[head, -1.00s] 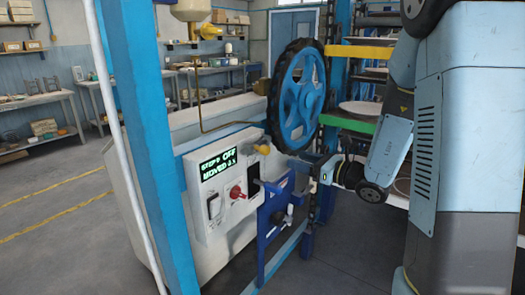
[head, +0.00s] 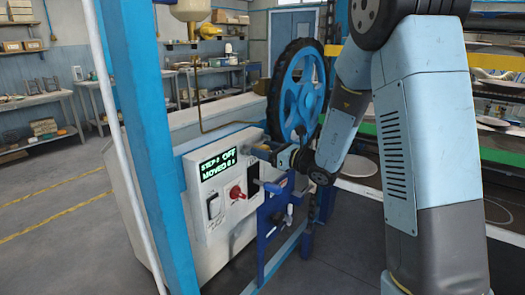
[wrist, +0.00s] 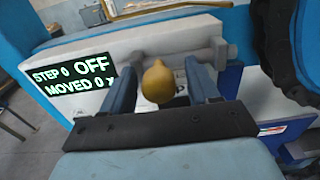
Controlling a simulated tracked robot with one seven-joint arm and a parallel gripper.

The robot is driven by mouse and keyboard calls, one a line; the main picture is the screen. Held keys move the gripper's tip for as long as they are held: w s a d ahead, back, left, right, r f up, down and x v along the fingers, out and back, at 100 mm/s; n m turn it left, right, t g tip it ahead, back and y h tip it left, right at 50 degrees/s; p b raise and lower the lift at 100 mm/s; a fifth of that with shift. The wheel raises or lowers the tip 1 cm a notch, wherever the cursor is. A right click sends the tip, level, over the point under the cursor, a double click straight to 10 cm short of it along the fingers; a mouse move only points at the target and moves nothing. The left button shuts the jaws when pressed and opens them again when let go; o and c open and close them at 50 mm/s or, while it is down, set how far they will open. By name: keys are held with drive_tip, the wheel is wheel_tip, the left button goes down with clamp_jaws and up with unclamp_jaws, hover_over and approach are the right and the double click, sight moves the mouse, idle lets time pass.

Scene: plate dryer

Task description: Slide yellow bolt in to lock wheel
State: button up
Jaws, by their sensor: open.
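The yellow bolt's rounded knob (wrist: 158,82) shows in the wrist view between the two fingers of my gripper (wrist: 172,80). The fingers are open, one on each side of the knob, with a gap visible on both sides. In the head view my gripper (head: 264,152) is at the upper right of the white control panel, and it mostly hides the knob there. The blue spoked wheel (head: 290,99) with its black toothed rim stands just above and right of my gripper. Whether the bolt engages the wheel cannot be seen.
The control panel (head: 217,200) has a red knob (head: 237,193), a switch and a display (wrist: 72,83) reading OFF. A blue post (head: 150,140) stands at left. Racks with plates are at right, beside my arm. The grey floor at left is open.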

drive_tip(key=shift+a, duration=0.1)
clamp_jaws()
idle(0.6)
